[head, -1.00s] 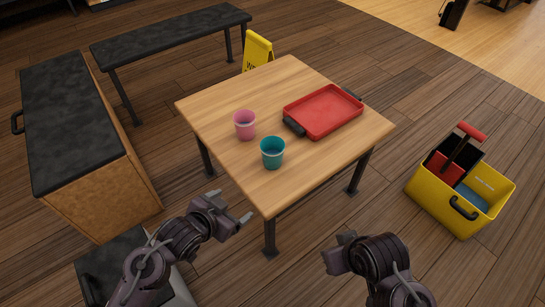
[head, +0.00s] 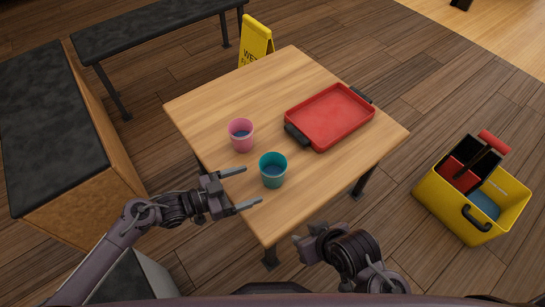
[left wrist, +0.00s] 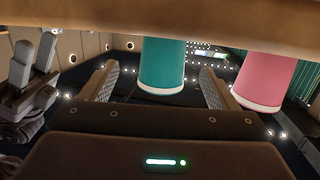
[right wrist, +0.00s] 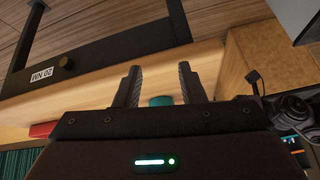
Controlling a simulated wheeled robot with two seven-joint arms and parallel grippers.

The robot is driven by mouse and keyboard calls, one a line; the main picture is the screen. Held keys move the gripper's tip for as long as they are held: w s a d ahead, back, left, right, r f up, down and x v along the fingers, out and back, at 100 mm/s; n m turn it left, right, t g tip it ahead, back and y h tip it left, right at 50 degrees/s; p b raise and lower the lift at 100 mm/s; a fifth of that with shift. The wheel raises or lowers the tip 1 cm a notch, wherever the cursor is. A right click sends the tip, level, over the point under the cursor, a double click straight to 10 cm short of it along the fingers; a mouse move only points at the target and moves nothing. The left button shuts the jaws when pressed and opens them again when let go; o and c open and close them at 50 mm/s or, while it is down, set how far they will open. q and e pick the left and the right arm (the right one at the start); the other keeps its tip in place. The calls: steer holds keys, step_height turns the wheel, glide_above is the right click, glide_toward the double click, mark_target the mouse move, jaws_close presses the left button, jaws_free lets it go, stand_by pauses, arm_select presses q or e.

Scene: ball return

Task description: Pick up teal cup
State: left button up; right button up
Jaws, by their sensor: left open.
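The teal cup (head: 273,172) stands upright near the front-left edge of the wooden table. My left gripper (head: 251,187) is open, with its fingers pointing right toward the cup. In the head view the cup is just beyond the fingertips, and I see no contact. In the left wrist view the teal cup (left wrist: 162,66) appears upside down, in line with the gap between the open fingers (left wrist: 160,85). My right gripper (head: 308,244) hangs in front of the table's near side. The right wrist view shows its fingers (right wrist: 160,86) apart, with a bit of teal cup (right wrist: 161,101) visible between them.
A pink cup (head: 241,134) stands behind and left of the teal cup. A red tray (head: 330,117) with black handles lies on the right of the table (head: 230,95). A yellow caddy (head: 470,205) is on the floor at right, a yellow sign (head: 256,42) behind the table.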

mark_target(268, 176)
arm_select(q)
steer(key=shift+x, duration=1)
steer(key=shift+d+b, duration=0.25)
steer(key=shift+b, duration=0.05)
steer(key=x, duration=0.2)
steer(key=b+x, duration=0.1)
steer(key=x, duration=0.1)
steer(key=shift+w, duration=0.45)
steer(key=shift+d, duration=0.25)
steer(key=c, duration=1.1)
arm_select(e)
steer(key=w+a+r+t+y, duration=0.2)
steer(key=w+r+t, duration=0.4)
steer(key=w+r, duration=0.2)
steer(key=shift+w+a+r, duration=0.2)
steer(key=shift+a+r, duration=0.1)
steer(key=shift+r, duration=0.25)
